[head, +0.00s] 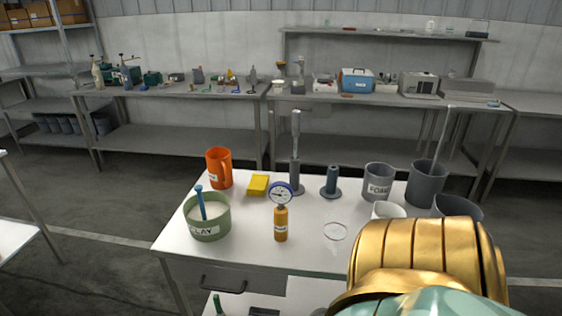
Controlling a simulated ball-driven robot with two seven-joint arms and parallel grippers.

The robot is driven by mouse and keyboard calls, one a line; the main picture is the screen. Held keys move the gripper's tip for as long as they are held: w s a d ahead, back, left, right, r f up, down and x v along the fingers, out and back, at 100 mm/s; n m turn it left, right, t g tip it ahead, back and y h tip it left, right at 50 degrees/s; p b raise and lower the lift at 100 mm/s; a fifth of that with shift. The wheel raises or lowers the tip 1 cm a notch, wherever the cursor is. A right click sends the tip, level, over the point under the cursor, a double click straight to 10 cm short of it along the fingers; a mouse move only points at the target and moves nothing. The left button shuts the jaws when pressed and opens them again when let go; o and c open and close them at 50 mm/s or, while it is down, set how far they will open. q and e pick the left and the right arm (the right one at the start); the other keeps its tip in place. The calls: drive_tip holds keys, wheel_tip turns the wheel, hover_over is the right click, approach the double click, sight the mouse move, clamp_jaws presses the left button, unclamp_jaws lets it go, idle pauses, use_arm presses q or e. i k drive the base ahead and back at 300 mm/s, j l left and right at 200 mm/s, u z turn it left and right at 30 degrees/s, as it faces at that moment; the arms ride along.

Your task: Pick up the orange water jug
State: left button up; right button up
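The orange water jug (217,169) stands upright at the back left of the white table (253,254). Its handle faces right and a pale label shows low on its left side. Nothing holds it. A large gold and pale green shape fills the bottom right of the head view and covers the table's front right part. I cannot make out any gripper fingers. Neither my left nor my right gripper shows.
Close to the jug are a yellow block (258,186) and a green clay tub (207,218). A yellow gauge bottle (281,222), a grey foam cup (378,182) and a tall grey container (426,184) stand further right. Loaded benches (180,90) line the back wall.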

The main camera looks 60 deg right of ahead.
sight(222, 171)
drive_tip(key=z, duration=1.6)
drive_tip(key=j+z, duration=0.1)
drive_tip(key=z, duration=0.3)
drive_tip(key=j+z, duration=0.15)
drive_tip(key=z, duration=0.25)
drive_tip(key=i+j+z, duration=0.1)
drive_tip(key=z, duration=0.25)
drive_tip(key=j+z, duration=0.2)
drive_tip(key=j, duration=0.3)
drive_tip(key=k+j+z, duration=0.1)
drive_tip(key=j+z, duration=0.15)
drive_tip(key=j, duration=0.2)
drive_tip(key=k+j+z, duration=0.2)
drive_tip(key=j, duration=0.3)
drive_tip(key=i, duration=0.1)
